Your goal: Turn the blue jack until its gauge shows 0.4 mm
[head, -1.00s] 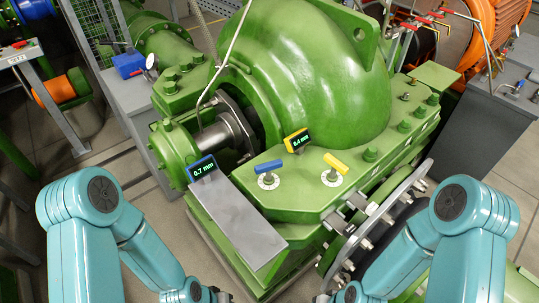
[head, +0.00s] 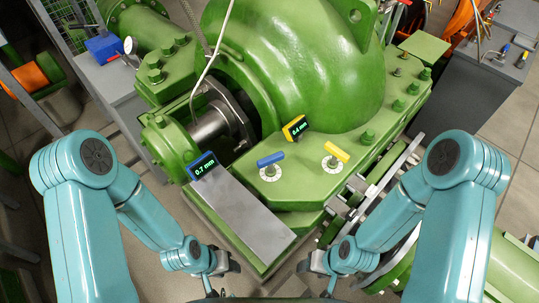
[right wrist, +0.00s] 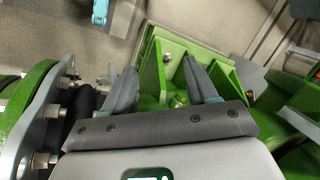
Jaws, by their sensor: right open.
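The blue jack (head: 270,159) is a short blue handle over a round white dial, on the green casing's flat top. The small blue-framed gauge (head: 203,166) to its left reads 0.7 mm. My left gripper (head: 220,283) is low in the head view, below the grey plate and away from the jack; its finger opening is unclear. My right gripper (head: 316,280) is low and right of centre, also away from the jack. In the right wrist view its two fingers (right wrist: 160,82) are apart with nothing held; green metalwork shows behind them.
A yellow jack (head: 337,152) stands right of the blue one, and a yellow gauge (head: 295,128) behind appears to read 0.4 mm. A grey plate (head: 240,215) lies in front of the blue gauge. A bolted flange edge (head: 375,190) runs near my right arm.

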